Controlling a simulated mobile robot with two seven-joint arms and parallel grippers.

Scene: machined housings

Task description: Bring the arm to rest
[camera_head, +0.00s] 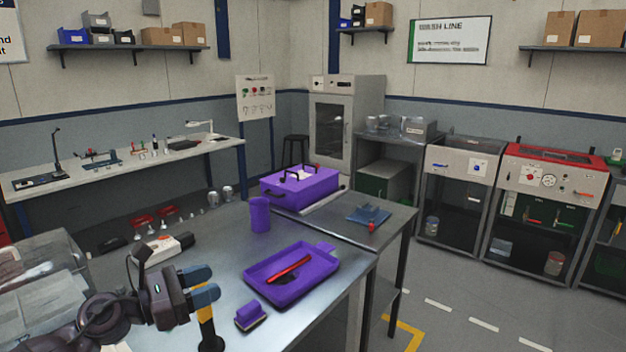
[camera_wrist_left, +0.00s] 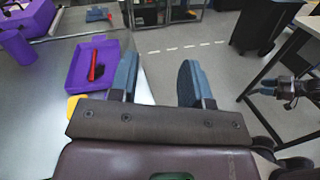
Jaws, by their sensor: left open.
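My left gripper (camera_head: 204,285) is at the front left of the metal table in the head view. Its two blue-grey fingers stand apart with nothing between them, which also shows in the left wrist view (camera_wrist_left: 158,76). In the left wrist view a dark gripper with blue fingertips, my right one (camera_wrist_left: 266,90), shows small at the right edge; I cannot tell how far its jaws are apart. The right gripper is not in the head view.
A purple tray (camera_head: 318,285) holding a red tool (camera_head: 288,268) lies right of my left gripper. A purple-topped brush (camera_head: 251,315) and a yellow-and-black object (camera_head: 206,328) are close by. A purple cup (camera_head: 260,214) and purple case (camera_head: 325,185) stand farther back.

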